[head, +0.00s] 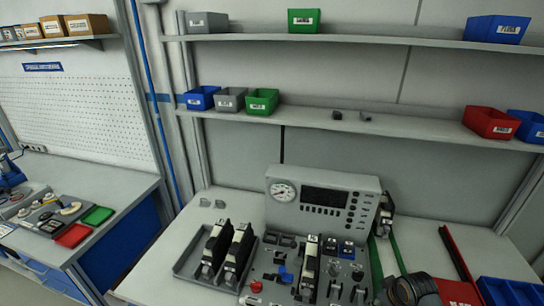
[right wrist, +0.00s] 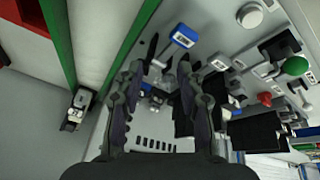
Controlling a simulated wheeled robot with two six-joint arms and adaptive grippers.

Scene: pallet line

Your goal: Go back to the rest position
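My right gripper (right wrist: 160,66) shows in the right wrist view with its two dark fingers apart. I see nothing held between them; the grey fixture board (right wrist: 165,22) with its knobs and connectors lies beyond. In the head view, a dark round part at the bottom right looks like my right wrist, and its fingers cannot be made out there. My left gripper is in neither view. The fixture board (head: 262,262) stands on the bench with a grey gauge panel (head: 325,187) behind it.
A grey tray (head: 185,262) holding black modules (head: 215,247) lies left of the board. Green rails (head: 377,268), a red rail (head: 455,253) and a blue bin (head: 508,292) lie to the right. Shelves with bins (head: 262,102) hang above. Bare bench shows at the front left (head: 150,280).

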